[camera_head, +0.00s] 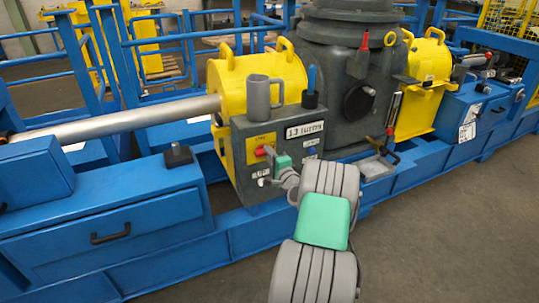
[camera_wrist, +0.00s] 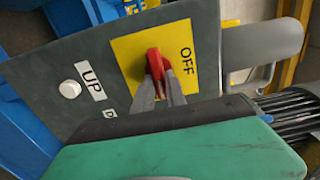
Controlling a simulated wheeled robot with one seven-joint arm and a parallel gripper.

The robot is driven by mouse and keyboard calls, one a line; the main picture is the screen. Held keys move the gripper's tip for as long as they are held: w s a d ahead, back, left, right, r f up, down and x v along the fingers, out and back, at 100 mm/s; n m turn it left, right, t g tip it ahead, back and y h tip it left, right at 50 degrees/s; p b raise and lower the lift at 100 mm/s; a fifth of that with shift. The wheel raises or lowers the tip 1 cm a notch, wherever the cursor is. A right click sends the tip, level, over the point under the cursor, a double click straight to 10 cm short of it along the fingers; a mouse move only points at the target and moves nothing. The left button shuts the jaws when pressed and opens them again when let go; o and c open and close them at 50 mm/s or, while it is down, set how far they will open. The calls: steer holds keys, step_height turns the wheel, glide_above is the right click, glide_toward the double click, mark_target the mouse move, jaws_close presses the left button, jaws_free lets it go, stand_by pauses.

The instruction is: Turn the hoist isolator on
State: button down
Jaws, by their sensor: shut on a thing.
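The hoist isolator is a red handle (camera_wrist: 154,63) on a yellow plate (camera_wrist: 185,45) marked OFF, on a dark grey control box (camera_head: 228,150). In the head view the red handle (camera_head: 263,151) shows at the plate's lower part. My gripper (camera_wrist: 160,76) is shut on the red handle, with its two grey fingers on either side of it. In the head view my gripper (camera_head: 272,160) reaches the box's front from the right. The fingertips hide part of the handle, and I cannot read any ON mark.
A white button (camera_wrist: 70,88) beside an UP label sits on the same box face. A grey mug (camera_head: 259,98) and a dark holder (camera_head: 310,99) with a blue-handled thing stand on the box top. A blue drawer unit (camera_head: 60,225) lies left; floor (camera_head: 440,230) is clear at right.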

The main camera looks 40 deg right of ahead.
steer(key=c, duration=1.6)
jaws_free()
steer(key=shift+s+d, duration=0.1)
steer(key=shift+d, duration=0.05)
steer(key=shift+o, duration=1.2)
steer(key=v, duration=0.7)
steer(key=shift+s+a, duration=0.3)
steer(key=shift+s, duration=0.05)
